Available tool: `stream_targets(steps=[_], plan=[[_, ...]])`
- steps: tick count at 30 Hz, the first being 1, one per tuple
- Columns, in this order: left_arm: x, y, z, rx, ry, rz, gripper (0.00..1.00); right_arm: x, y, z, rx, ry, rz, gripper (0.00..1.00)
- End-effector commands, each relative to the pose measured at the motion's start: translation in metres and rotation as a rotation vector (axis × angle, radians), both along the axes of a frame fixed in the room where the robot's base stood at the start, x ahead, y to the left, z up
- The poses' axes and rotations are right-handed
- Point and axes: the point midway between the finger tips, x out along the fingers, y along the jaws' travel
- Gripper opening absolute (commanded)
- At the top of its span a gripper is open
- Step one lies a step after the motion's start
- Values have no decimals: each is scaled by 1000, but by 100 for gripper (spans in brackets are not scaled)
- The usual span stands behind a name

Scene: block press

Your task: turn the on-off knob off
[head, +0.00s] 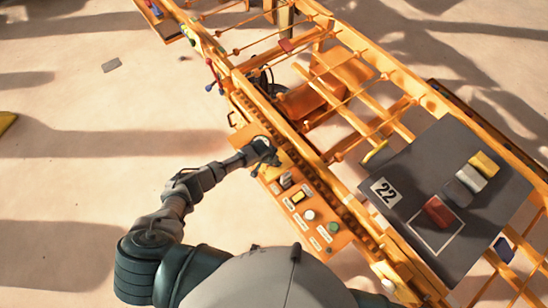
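The orange control panel (315,228) runs along the near side of the orange machine. My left gripper (267,158) is over the panel's upper-left end, close to its surface. A pale round patch (262,140) shows right beside the gripper. The gripper and its shadow hide this part of the panel, and I cannot make out the on-off knob or its setting. The gripper fingers are small and dark, so whether they are open, shut or touching anything is not clear. My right gripper is not in view.
The panel also bears a grey switch (285,181), a yellow button (298,197), a white button (309,215) and a green button (333,227). A dark board (440,165) marked 22 holds red, grey, white and yellow blocks.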

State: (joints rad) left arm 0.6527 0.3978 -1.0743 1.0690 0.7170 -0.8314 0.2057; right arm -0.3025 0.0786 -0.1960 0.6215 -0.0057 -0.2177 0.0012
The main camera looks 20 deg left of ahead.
Motion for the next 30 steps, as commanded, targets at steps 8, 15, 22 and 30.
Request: stream_targets(steps=[8,15,22,30], plan=[[-7,0,-3,7,16,249,10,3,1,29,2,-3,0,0],[-7,-2,-5,9,14,422,10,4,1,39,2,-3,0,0],[-5,-2,-6,9,12,524,9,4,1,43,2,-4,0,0],[-4,-2,-5,7,9,570,10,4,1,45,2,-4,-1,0]])
